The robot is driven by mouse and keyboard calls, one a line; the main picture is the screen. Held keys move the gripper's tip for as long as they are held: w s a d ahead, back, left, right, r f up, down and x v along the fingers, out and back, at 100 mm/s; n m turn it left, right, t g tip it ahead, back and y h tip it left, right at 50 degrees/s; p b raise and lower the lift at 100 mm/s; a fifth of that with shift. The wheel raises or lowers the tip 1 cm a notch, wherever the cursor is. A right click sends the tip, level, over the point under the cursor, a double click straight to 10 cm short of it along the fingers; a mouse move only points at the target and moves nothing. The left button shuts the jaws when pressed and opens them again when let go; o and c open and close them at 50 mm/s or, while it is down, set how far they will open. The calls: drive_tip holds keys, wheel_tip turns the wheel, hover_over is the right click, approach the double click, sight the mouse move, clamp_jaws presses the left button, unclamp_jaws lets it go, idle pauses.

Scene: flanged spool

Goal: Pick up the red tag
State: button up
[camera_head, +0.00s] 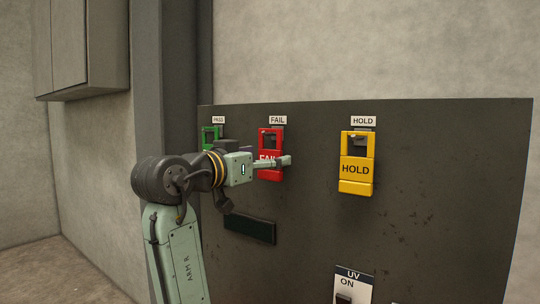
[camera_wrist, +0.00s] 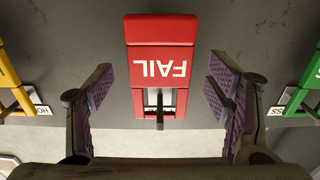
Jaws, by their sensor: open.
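The red tag (camera_head: 270,142) hangs on a hook on the dark panel, under a white FAIL label, and has a window cut in its upper part. In the wrist view the red tag (camera_wrist: 161,68) appears upside down, centred ahead of the jaws, with the hook through its window. My gripper (camera_head: 286,161) is in front of the tag in the head view and covers part of its lettering. In the wrist view my gripper (camera_wrist: 161,90) is open, with one purple-padded finger on each side of the tag. I see no finger touching it.
A yellow HOLD tag (camera_head: 357,169) hangs to the right on the panel (camera_head: 440,180). A green tag (camera_head: 207,136) hangs to the left, partly hidden by my arm. A dark bar (camera_head: 249,229) and a UV switch (camera_head: 354,286) are lower down. A cabinet (camera_head: 82,45) is on the left wall.

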drive_tip(key=x, duration=0.2)
drive_tip(key=shift+w+d, duration=0.15)
drive_tip(key=shift+w, duration=0.1)
drive_tip(key=shift+c, duration=0.3)
drive_tip(key=c, duration=1.1)
